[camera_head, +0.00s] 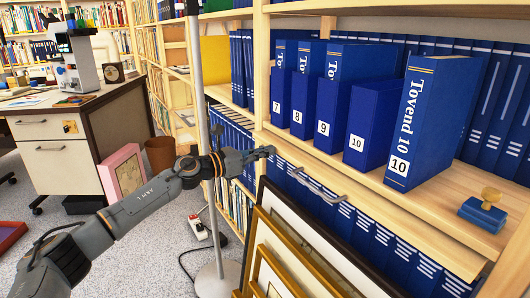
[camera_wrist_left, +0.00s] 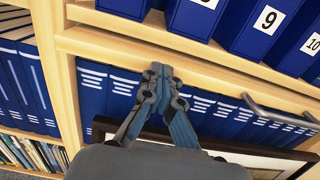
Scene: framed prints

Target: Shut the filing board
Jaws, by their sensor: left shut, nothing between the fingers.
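The filing board (camera_head: 430,218) is a pale wooden board at shelf height, below the large blue numbered binders. A grey bar handle (camera_head: 308,181) runs along its front edge; it also shows in the left wrist view (camera_wrist_left: 280,119). The board's front edge (camera_wrist_left: 200,62) crosses that view, standing out past the row of binders below. My left gripper (camera_head: 268,151) is at the board's left end, left of the handle. In the left wrist view its fingers (camera_wrist_left: 158,70) are together and empty, close to the board's edge; I cannot tell whether they touch it. My right gripper is not in view.
Blue binders (camera_head: 418,120) and a stamp (camera_head: 484,211) stand above the board. Framed prints (camera_head: 290,250) lean below it. A lamp pole (camera_head: 202,95) rises beside my left arm. A desk (camera_head: 70,140) stands at left, with open carpet between.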

